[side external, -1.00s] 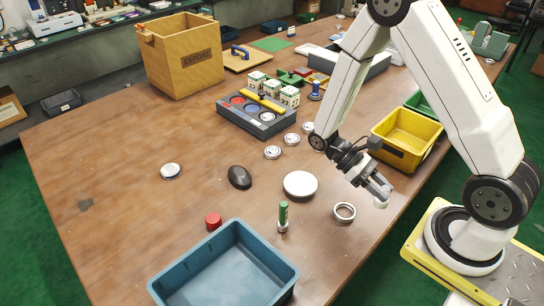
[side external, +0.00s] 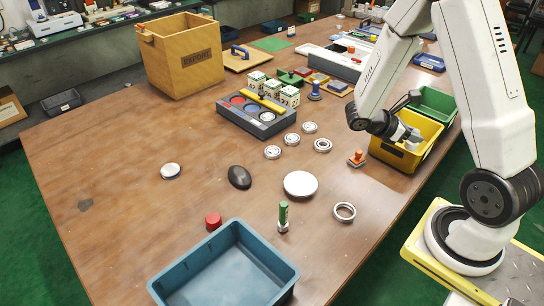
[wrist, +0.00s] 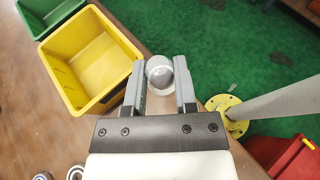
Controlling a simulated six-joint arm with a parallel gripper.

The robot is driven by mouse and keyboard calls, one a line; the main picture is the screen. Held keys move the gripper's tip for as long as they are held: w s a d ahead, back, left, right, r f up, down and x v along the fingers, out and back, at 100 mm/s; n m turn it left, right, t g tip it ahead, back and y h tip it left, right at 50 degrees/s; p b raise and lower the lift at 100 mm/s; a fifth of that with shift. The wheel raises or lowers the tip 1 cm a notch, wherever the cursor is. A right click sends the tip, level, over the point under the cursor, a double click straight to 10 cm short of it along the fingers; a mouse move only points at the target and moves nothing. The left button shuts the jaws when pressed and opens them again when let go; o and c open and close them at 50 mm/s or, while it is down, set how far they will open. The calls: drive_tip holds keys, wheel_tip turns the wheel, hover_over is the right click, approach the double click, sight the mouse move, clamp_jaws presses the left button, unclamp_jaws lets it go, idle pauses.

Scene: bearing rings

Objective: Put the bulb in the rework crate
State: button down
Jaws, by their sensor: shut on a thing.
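The bulb (wrist: 160,70) is a pale, rounded thing held between the two grey fingers of my gripper (wrist: 161,82) in the wrist view. In the side view my gripper (side external: 412,137) is beside or above the yellow crate (side external: 392,153), with a small pale part of the bulb (side external: 415,145) showing. In the wrist view the yellow crate (wrist: 92,58) lies left of the bulb and looks empty. I cannot read which crate is the rework crate.
A green crate (side external: 438,101) adjoins the yellow one. A blue-grey bin (side external: 225,280) stands at the front, and a wooden box marked EXPORT (side external: 185,65) at the back left. An orange-handled stamp (side external: 357,158) and a metal ring (side external: 345,211) stand near the table's right edge.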

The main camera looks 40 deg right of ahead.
drive_tip(key=w+d+r+n+t+h, duration=0.1)
drive_tip(key=w+d+r+n+t, duration=0.1)
drive_tip(key=d, duration=0.3)
drive_tip(key=shift+r+n+t+h, duration=0.3)
drive_tip(key=shift+n+t+h, duration=0.1)
drive_tip(key=shift+n+t, duration=0.1)
drive_tip(key=shift+w, duration=0.15)
drive_tip(key=w+d+f, duration=0.8)
drive_tip(key=w+f, duration=0.1)
drive_tip(key=w, duration=0.1)
drive_tip(key=shift+d+f, duration=0.2)
drive_tip(key=shift+d, duration=0.15)
drive_tip(key=shift+w+d+f, duration=0.1)
drive_tip(key=shift+w+f, duration=0.05)
drive_tip(key=shift+f, duration=0.75)
drive_tip(key=shift+w+d+f, duration=0.1)
drive_tip(key=shift+f, duration=0.8)
